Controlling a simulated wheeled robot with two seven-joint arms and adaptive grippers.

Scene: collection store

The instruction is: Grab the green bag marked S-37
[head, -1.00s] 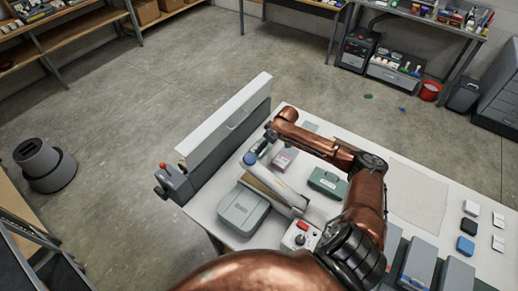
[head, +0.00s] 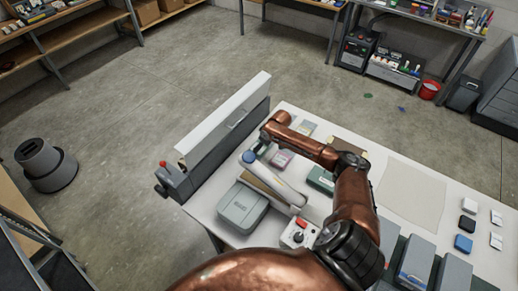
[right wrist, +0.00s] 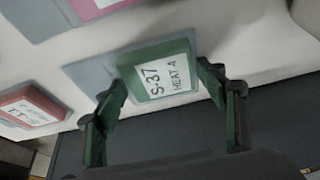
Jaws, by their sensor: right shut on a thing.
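The green bag marked S-37 (right wrist: 160,72), with "HEAT 4" on its white label, shows in the right wrist view. Its green block lies on a grey-blue, film-like backing. My right gripper (right wrist: 164,82) is shut on it, one dark finger at each side of the block. I cannot tell whether the bag is clear of the surface. In the head view my copper right arm reaches over the white table (head: 222,207) to its far left part, beside the long grey machine; the bag and fingers are hidden there. My left gripper is not in view.
A red-labelled bag (right wrist: 30,110) and a pink bag (right wrist: 95,6) lie near the held bag. The long grey machine (head: 225,135) with a red knob edges the table's left side. A grey case (head: 242,207) and a green case (head: 320,180) stand near my arm.

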